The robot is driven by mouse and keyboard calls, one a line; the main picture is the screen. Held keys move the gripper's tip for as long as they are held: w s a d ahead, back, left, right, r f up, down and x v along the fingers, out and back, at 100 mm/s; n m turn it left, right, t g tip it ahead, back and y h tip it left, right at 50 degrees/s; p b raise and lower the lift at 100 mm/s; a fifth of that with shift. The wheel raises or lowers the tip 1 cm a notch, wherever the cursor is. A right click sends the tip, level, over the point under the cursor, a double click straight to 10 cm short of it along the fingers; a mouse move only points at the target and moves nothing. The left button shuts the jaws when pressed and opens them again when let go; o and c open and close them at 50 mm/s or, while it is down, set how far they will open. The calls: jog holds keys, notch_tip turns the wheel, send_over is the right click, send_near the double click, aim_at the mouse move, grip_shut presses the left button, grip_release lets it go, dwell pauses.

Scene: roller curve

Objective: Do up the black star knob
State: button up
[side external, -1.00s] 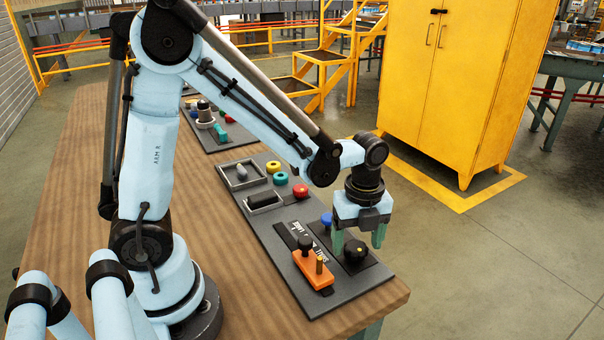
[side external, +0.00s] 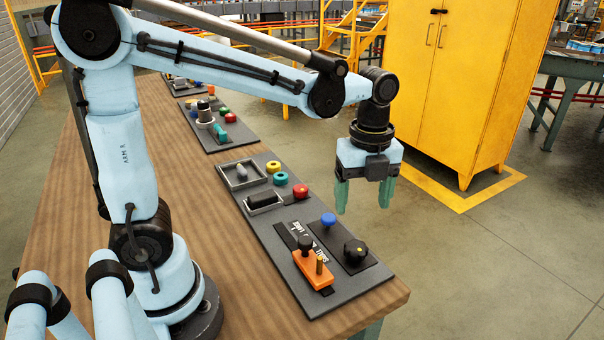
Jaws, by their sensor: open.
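The black star knob (side external: 355,252) sits on a dark plate near the right end of the grey panel (side external: 290,287). A small yellow mark shows on its top. My gripper (side external: 363,204) hangs above and slightly beyond the knob, pointing down. Its green fingers are spread apart with nothing between them. The fingertips are clear of the knob and of the panel. The knob is fully in sight; how far it is screwed down cannot be told.
An orange block (side external: 313,270) with a black knob and a brass pin stands left of the star knob. A blue knob (side external: 328,220) is just behind. Red (side external: 300,191), teal and yellow pieces and small trays lie farther back. The wooden table (side external: 225,255) is bare beside the panel.

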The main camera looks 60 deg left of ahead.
jog(key=shift+r, duration=0.9)
jog(key=s+a+n+t, duration=0.1)
jog(key=s+n+t, duration=0.2)
jog(key=n, duration=0.8)
jog(key=s+a+f+n+t, duration=0.1)
jog(key=n+t, duration=0.3)
jog(key=n, duration=0.6)
jog(key=shift+s+a+f+n, duration=0.25)
jog(key=shift+s+a+n, duration=0.15)
jog(key=shift+s+a, duration=0.45)
jog(key=shift+o, duration=0.4)
